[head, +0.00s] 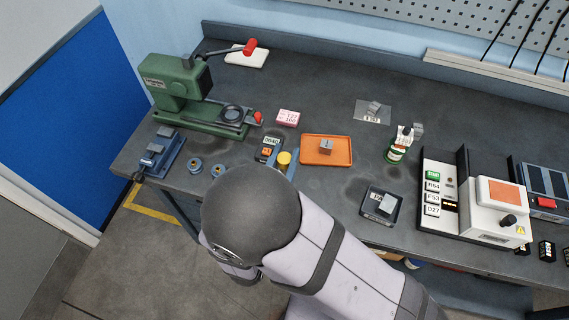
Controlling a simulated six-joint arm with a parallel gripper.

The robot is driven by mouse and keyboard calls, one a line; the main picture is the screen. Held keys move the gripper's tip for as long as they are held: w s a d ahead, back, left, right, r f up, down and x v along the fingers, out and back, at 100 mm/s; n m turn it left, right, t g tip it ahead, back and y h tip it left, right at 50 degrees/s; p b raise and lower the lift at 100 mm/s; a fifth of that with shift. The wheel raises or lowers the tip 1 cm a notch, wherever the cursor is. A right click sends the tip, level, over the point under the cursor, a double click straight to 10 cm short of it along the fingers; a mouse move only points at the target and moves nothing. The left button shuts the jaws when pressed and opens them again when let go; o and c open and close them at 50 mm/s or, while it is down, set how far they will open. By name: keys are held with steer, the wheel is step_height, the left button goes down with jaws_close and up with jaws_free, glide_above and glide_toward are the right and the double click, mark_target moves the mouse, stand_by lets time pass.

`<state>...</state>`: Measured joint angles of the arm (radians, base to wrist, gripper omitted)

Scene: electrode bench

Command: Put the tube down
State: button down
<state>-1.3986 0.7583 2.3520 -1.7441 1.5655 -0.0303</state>
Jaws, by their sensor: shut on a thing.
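My gripper cannot be made out in the head view. The large dark joint and pale link of my arm cover the front middle of the bench and hide what lies behind them. No tube can be identified for certain.
An orange tray (312,162) holds a small metal block. A dark tray (371,208) lies right of my arm. A white machine (499,222) stands at the right. The back middle of the bench (320,85) is clear.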

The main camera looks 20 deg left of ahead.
steer(key=shift+f, duration=1.75)
steer(key=c, duration=1.4)
jaws_free()
steer(key=shift+c, duration=0.2)
steer(key=shift+s, duration=0.1)
steer(key=s+b, duration=0.3)
steer(key=s, duration=0.9)
steer(key=shift+w, duration=0.1)
